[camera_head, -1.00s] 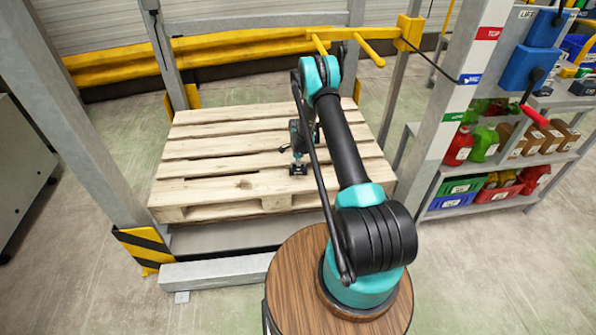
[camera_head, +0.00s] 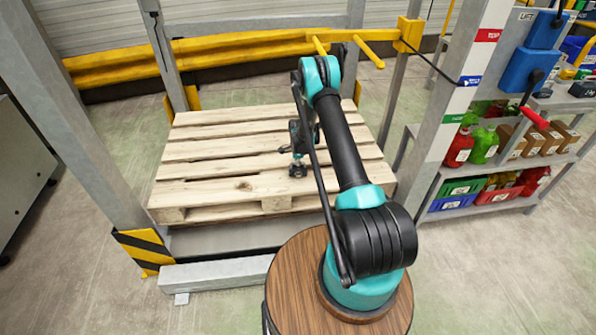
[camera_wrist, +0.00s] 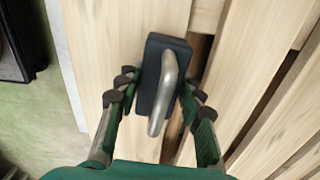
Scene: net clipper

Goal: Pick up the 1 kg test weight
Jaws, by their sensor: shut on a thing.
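The test weight (camera_wrist: 151,72) is a dark rectangular block with a grey metal bar handle, seen from above in the wrist view. My gripper (camera_wrist: 158,98) has its fingers on both sides of the weight and is shut on it. In the head view my gripper (camera_head: 297,170) is small and dark, low over the front middle of the wooden pallet (camera_head: 215,190). The weight is hard to tell apart from the fingers there. I cannot tell whether the weight touches the pallet boards.
Grey posts and yellow rails (camera_head: 240,42) frame the pallet at the sides and back. A shelf (camera_head: 490,204) with coloured bins and bottles stands at the right. Most of the pallet's top is bare, with gaps between the boards.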

